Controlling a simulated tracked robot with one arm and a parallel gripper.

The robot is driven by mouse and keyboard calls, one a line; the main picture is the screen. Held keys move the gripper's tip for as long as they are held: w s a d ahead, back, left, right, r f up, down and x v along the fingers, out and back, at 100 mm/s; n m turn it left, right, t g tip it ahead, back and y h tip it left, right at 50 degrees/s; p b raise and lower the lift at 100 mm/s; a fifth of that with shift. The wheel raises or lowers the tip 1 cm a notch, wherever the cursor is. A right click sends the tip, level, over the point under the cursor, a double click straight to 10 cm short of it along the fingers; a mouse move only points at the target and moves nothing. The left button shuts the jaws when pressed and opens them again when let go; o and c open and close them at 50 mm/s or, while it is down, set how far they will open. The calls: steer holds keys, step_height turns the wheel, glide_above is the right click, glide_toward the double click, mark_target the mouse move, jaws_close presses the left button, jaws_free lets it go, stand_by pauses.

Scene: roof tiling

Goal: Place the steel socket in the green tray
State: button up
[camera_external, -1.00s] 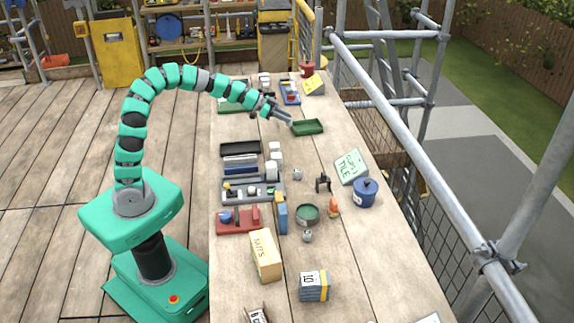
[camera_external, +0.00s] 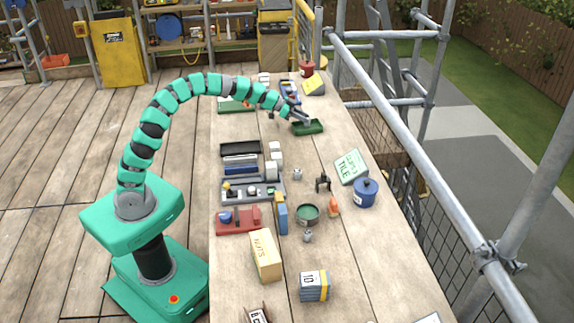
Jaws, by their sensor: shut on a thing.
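The green tray (camera_external: 316,128) lies on the workbench, in the upper middle of the view. My gripper (camera_external: 303,119) is over the tray, at its back left part, pointing down and right. It is shut on the steel socket, a small grey piece hard to tell apart from the grey fingers at this size. Whether the socket touches the tray floor cannot be told.
A green tile sign (camera_external: 351,166), a blue pot (camera_external: 365,192), a round green tin (camera_external: 307,214) and several grey, blue and red holders (camera_external: 238,221) stand nearer. A yellow box (camera_external: 265,255) is in front. Bare wood lies right of the tray.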

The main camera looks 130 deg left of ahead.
step_height(320, 180, down, 2)
steer(key=o, duration=1)
steer(key=shift+r, duration=0.1)
steer(key=shift+s+d+r, duration=0.1)
steer(key=shift+s+r, duration=0.05)
steer(key=shift+s, duration=0.1)
steer(key=p+v, duration=0.2)
steer(key=v, duration=0.9)
steer(key=shift+s+d+r, duration=0.1)
steer(key=shift+s+d, duration=0.05)
steer(key=shift+d, duration=0.1)
